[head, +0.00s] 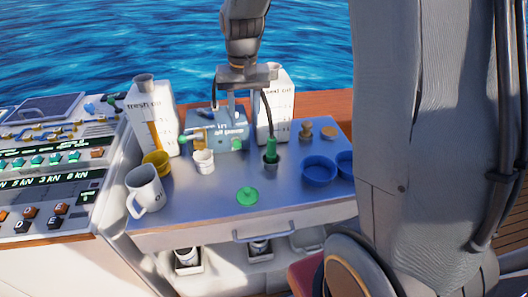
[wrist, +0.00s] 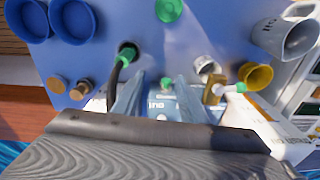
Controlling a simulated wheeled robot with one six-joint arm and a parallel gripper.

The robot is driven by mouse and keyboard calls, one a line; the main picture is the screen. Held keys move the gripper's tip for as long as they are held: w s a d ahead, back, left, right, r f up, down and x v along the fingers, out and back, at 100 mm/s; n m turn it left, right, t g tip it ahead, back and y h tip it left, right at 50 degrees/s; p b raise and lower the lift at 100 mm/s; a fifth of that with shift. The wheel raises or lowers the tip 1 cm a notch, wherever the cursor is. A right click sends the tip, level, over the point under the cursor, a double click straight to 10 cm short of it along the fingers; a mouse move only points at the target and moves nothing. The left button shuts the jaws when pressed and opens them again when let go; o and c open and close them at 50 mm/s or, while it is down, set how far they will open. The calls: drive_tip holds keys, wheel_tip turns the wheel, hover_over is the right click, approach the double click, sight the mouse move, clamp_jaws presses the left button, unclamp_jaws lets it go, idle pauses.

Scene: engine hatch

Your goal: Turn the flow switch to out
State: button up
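The blue-grey oil pump box (head: 212,122) stands at the back of the metal worktop, between two white oil containers. A brass fitting (head: 200,136) with a green-tipped lever (head: 184,139) is at its left front, and a small green knob (head: 237,144) is at its right front. I cannot tell for sure which is the flow switch; the lettering is too small. My gripper (head: 238,102) is above the pump, fingers pointing down. In the wrist view its fingers (wrist: 160,92) are apart with nothing between them; the green knob (wrist: 166,84) and pump (wrist: 165,106) show beyond them.
The fresh oil container (head: 152,120) stands left of the pump, the used oil container (head: 282,110) right. A black hose with a green nozzle (head: 271,150) sits in a worktop hole. A mug (head: 145,190), yellow cup (head: 157,162), white cup (head: 203,161), green lid (head: 247,196) and blue bowls (head: 318,171) stand around.

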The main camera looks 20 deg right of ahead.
drive_tip(key=s+f+n, duration=0.2)
drive_tip(key=s, duration=1.2)
drive_tip(key=shift+s+n+t, duration=0.2)
drive_tip(key=shift+n+t, duration=0.1)
drive_tip(key=shift+n, duration=0.1)
drive_tip(key=shift+w, duration=0.1)
drive_tip(key=w+m, duration=0.1)
drive_tip(key=w, duration=0.9)
drive_tip(key=w+d+r+m+g, duration=0.1)
drive_tip(key=w, duration=0.9)
drive_tip(key=w+r+m, duration=0.1)
drive_tip(key=w, duration=0.9)
drive_tip(key=shift+d+r+m, duration=0.2)
drive_tip(key=shift+d+m, duration=0.05)
drive_tip(key=shift+m, duration=0.05)
drive_tip(key=shift+w+f+p, duration=0.1)
drive_tip(key=shift+f+p, duration=1.1)
drive_tip(key=shift+f, duration=2.6)
